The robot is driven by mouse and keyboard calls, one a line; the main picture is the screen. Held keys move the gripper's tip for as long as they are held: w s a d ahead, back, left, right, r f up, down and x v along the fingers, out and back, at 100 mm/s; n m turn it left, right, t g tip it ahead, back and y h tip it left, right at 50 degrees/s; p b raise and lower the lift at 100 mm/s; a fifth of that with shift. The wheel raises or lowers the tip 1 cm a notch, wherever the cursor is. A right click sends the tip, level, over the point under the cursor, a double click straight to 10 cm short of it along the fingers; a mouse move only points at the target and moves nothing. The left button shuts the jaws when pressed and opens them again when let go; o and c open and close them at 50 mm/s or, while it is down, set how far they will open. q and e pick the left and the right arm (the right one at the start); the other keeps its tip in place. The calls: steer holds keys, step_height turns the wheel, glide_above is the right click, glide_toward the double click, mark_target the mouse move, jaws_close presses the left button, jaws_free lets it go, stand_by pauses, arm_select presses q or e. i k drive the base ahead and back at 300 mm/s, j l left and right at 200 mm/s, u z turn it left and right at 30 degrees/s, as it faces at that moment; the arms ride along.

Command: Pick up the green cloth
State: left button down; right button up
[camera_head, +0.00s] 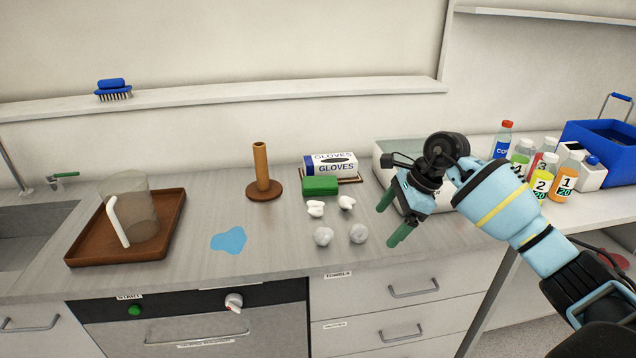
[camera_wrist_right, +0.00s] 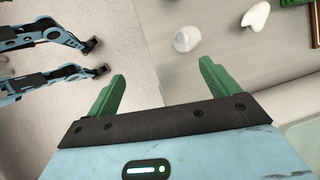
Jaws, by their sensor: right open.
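A green, block-shaped item (camera_head: 320,185), which looks like the folded green cloth, lies on the grey counter in front of the glove box in the head view. My right gripper (camera_head: 393,218) is open and empty, to the right of the green item and apart from it, over the front right part of the counter. In the right wrist view its two green fingers (camera_wrist_right: 160,82) are spread with nothing between them. My left gripper does not show in the head view.
White pieces (camera_head: 316,208) and crumpled balls (camera_head: 323,236) lie between the green item and the counter's front edge. A wooden post (camera_head: 262,170), blue puddle (camera_head: 229,240) and brown tray (camera_head: 83,250) are left. Bottles (camera_head: 541,178) and a blue basket (camera_head: 598,140) stand right.

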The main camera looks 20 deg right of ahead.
mark_target(327, 185)
steer(key=i, duration=0.95)
